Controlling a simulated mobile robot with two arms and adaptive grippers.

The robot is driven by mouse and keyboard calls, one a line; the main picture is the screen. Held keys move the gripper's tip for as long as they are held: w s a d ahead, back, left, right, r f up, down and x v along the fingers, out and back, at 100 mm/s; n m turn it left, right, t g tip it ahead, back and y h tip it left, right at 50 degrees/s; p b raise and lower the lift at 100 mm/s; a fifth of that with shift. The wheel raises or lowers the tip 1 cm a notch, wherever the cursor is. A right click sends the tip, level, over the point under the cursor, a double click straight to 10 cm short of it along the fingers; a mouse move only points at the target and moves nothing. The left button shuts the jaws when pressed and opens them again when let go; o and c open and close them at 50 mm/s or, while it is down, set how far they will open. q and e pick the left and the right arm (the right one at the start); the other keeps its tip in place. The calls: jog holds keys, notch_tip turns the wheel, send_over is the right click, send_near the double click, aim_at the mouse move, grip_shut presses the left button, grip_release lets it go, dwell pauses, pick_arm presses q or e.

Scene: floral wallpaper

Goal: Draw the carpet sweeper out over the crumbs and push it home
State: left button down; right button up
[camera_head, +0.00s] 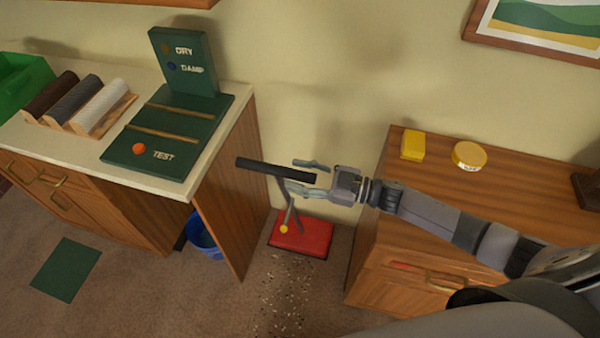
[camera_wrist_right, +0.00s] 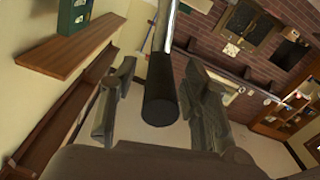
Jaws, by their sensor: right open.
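The carpet sweeper's red head (camera_head: 302,236) stands on the carpet between the counter and the wooden cabinet. Its thin grey handle rises to a long black grip (camera_head: 262,168), which lies across the head view. My right gripper (camera_head: 303,176) is open at the right end of this grip. In the right wrist view the black grip (camera_wrist_right: 160,100) is between the two spread fingers, with a gap on each side. Crumbs (camera_head: 285,295) lie scattered on the carpet in front of the red head. My left gripper is not in view.
A counter at left bears a green test board (camera_head: 165,140), a rack of rollers (camera_head: 78,105) and a green bin (camera_head: 22,80). A blue bucket (camera_head: 203,236) stands under it. The cabinet (camera_head: 480,205) at right holds a yellow block (camera_head: 413,146) and tin (camera_head: 469,155).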

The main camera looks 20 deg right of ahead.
jog(key=shift+c, duration=0.3)
grip_shut()
dwell(0.3)
dwell(0.3)
